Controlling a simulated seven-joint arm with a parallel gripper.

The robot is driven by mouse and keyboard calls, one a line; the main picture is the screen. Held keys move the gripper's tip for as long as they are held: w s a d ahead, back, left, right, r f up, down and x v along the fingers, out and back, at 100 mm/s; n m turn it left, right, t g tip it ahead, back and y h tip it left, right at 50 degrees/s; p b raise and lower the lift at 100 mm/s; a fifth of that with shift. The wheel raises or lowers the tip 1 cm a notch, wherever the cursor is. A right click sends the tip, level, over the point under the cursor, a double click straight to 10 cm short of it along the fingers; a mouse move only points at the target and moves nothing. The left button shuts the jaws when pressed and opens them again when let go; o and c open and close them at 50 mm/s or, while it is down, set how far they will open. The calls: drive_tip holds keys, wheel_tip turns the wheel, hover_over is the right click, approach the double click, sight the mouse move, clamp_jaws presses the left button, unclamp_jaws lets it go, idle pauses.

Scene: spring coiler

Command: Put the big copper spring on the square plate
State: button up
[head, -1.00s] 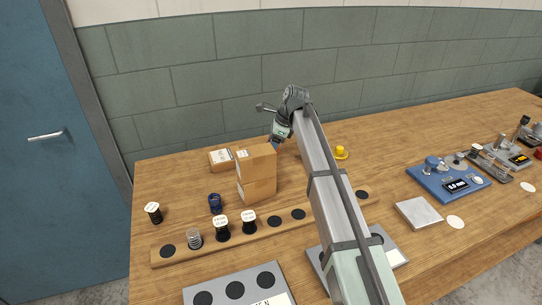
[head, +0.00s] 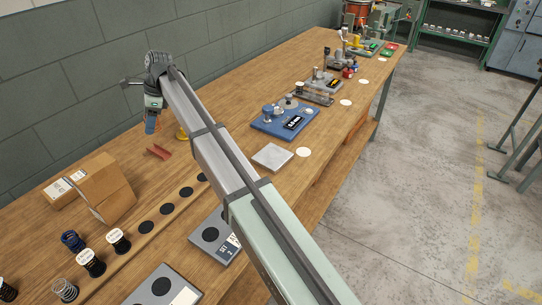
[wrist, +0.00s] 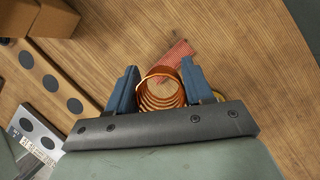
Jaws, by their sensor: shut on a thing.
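The big copper spring (wrist: 160,92) is between the two blue fingers of my gripper (wrist: 163,88) in the wrist view, with its round open coil facing the camera. In the head view my gripper (head: 151,124) is at the upper left, over the back of the bench, with a bit of orange copper between its fingers. The square plate (head: 272,156) is a bare, light grey metal slab near the middle of the bench, to the right of my gripper. It is not in the wrist view.
A reddish angled block (head: 158,151) and a yellow object (head: 182,133) lie near my gripper. Cardboard boxes (head: 104,188) and a wooden strip with black discs (head: 146,227) are on the left. A blue device (head: 285,120) stands behind the plate, and a white disc (head: 304,152) lies beside it.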

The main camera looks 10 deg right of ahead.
drive_tip(key=w+d+r+m, duration=0.1)
drive_tip(key=w+d+m, duration=0.15)
drive_tip(key=d, duration=1.15)
drive_tip(key=m+t, duration=0.4)
drive_tip(key=m, duration=0.3)
hover_over(266, 154)
drive_tip(key=d, duration=0.1)
drive_tip(key=shift+h, duration=0.3)
drive_tip(key=shift+s+d+f, duration=0.1)
drive_tip(key=shift+s+f, duration=0.1)
drive_tip(key=shift+f, duration=2.35)
drive_tip(key=shift+s+d+f, duration=0.1)
drive_tip(key=shift+s+f, duration=0.05)
drive_tip(key=shift+f, duration=2.35)
drive_tip(key=shift+f, duration=0.1)
drive_tip(key=o, duration=1)
